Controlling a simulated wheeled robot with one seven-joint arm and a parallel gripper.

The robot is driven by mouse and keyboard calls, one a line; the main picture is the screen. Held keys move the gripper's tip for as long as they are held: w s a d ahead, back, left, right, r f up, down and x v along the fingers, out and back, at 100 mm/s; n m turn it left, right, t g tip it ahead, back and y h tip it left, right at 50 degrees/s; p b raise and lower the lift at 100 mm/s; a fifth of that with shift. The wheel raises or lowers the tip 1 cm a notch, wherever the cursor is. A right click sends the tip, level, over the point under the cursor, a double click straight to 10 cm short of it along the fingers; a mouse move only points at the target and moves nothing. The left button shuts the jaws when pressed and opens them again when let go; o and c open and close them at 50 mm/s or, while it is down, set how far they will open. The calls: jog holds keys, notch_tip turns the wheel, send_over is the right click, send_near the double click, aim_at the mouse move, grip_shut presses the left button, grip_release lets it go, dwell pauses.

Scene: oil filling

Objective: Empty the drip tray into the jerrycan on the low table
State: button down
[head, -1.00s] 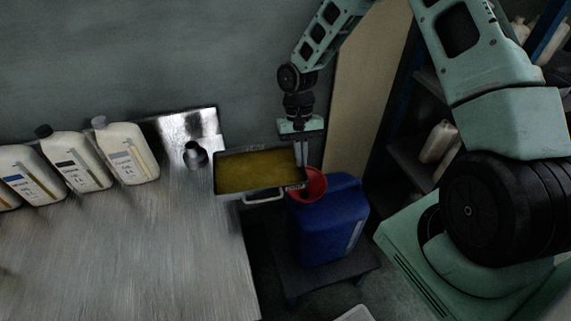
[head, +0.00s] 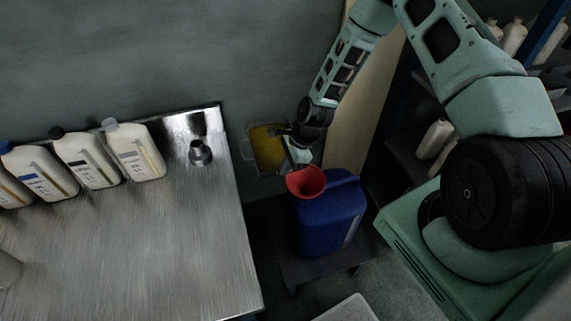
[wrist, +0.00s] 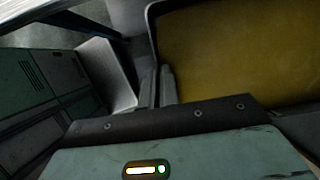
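The drip tray (head: 247,149) holds dark yellow oil and hangs in the air behind the red funnel, clear of the bench. Its free handle points left. My gripper (head: 297,156) is shut on the tray's right end; in the wrist view its fingers (wrist: 158,86) are close together at the tray's edge, and the grip itself is partly hidden. The oil (wrist: 235,50) spreads wide in the tray there. The blue jerrycan (head: 328,218) stands upright on the low table (head: 287,264) with the red funnel (head: 306,182) in its mouth. I see no oil flowing.
The metal workbench (head: 150,245) at left carries several pale bottles (head: 90,160) and a small metal funnel-like piece (head: 200,153). A white container (head: 348,309) is on the floor in front. Shelves with bottles (head: 435,137) stand at right. A tan board (head: 350,125) leans behind my arm.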

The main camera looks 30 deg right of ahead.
jog(key=shift+f+b, duration=1.5)
jog(key=shift+f, duration=0.5)
jog(key=shift+t+y+b, duration=0.3)
jog(key=shift+t, duration=0.3)
jog(key=shift+s+d+t, duration=0.1)
jog(key=shift+t, duration=0.2)
jog(key=shift+r+t+y+b, duration=0.2)
jog(key=shift+t+y+b, duration=0.1)
jog(key=shift+b, duration=0.15)
